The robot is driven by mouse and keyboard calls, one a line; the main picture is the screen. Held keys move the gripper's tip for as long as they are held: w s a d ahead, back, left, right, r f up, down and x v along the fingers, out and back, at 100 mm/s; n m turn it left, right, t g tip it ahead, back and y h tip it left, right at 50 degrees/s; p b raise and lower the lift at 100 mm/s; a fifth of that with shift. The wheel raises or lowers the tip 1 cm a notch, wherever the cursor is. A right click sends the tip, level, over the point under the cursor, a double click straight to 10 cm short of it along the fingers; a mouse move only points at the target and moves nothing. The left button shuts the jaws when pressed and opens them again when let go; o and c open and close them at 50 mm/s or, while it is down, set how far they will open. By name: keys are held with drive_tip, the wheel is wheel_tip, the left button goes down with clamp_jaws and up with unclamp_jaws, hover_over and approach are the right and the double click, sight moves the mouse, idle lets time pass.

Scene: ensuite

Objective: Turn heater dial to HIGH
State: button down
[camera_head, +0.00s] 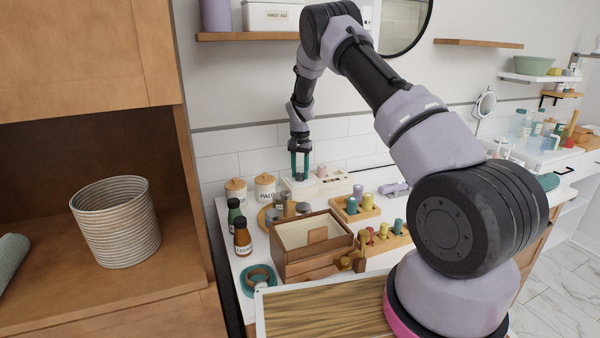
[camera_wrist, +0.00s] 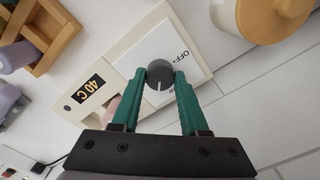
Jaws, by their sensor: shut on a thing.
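The heater is a cream and white box (camera_wrist: 125,55) with a display reading "40 C" and a round dark grey dial (camera_wrist: 160,72). Beside the dial, "OFF" is readable; another label is mostly hidden by a finger. The dial's pale pointer line faces down the wrist picture, away from "OFF". My gripper (camera_wrist: 159,78) has its teal fingertips shut on the dial, one on each side. In the head view my gripper (camera_head: 300,168) reaches down from above to the heater (camera_head: 334,184) at the counter's back; the dial is too small to make out there.
Two lidded jars (camera_head: 265,187) stand left of the heater. A shelf (camera_head: 248,36) hangs on the wall above.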

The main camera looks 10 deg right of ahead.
sight(300, 174)
drive_tip(key=m, duration=0.4)
drive_tip(key=shift+m, duration=0.4)
drive_tip(key=m, duration=0.4)
drive_tip(key=shift+m, duration=0.3)
drive_tip(key=shift+c, duration=2.1)
unclamp_jaws()
drive_tip(key=shift+r, duration=0.1)
wheel_tip(300, 174, up, 11)
drive_tip(key=shift+f, duration=0.2)
drive_tip(key=shift+s, duration=0.1)
